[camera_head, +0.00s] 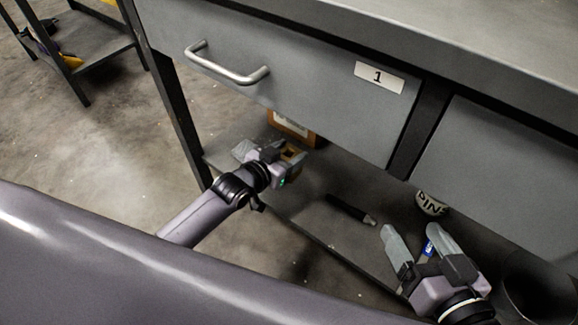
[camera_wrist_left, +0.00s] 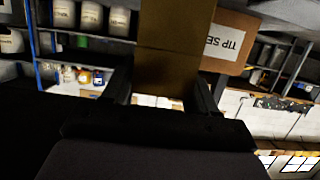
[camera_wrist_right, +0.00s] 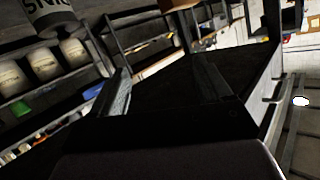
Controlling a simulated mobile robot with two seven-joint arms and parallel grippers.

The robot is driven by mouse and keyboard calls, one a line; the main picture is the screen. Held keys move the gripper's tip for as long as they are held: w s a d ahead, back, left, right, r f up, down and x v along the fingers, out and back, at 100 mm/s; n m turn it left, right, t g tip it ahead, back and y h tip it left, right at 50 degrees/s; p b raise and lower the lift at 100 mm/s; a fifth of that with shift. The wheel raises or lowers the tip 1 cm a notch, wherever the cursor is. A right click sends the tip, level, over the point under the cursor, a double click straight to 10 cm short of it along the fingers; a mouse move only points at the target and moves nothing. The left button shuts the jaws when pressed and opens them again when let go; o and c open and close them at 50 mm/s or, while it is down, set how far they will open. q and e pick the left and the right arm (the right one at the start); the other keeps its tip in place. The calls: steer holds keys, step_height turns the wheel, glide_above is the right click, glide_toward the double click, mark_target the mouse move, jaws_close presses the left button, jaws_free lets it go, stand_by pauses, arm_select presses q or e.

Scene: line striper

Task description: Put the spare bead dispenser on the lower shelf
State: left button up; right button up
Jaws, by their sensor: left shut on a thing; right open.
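My left gripper (camera_head: 274,156) is shut on a yellow-brown, boxy thing, apparently the spare bead dispenser (camera_head: 293,154), at the left end of the lower shelf (camera_head: 318,222). The dispenser also shows between the fingers in the left wrist view (camera_wrist_left: 168,45). Much of it is hidden by the gripper, and I cannot tell whether it touches the shelf. My right gripper (camera_head: 412,236) is open and empty near the shelf's front edge, to the right.
An orange-brown box (camera_head: 291,127) with a white label, partly reading "TIP SE" in the left wrist view (camera_wrist_left: 230,42), stands behind the dispenser. A dark marker-like tool (camera_head: 350,209) and a lettered can (camera_head: 431,203) are on the shelf. The drawer marked 1 (camera_head: 300,75) overhangs it.

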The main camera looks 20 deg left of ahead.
arm_select(q)
step_height(320, 180, down, 3)
steer(key=shift+w+r+b, duration=0.1)
steer(key=shift+r+b, duration=0.1)
steer(key=shift+b, duration=0.5)
steer(key=shift+f, duration=0.25)
arm_select(e)
steer(key=shift+s+d+r+n+t, duration=0.1)
steer(key=shift+s+d+n+t, duration=0.15)
steer(key=shift+d+t, duration=0.3)
arm_select(q)
steer(key=shift+f, duration=0.2)
steer(key=o, duration=1.5)
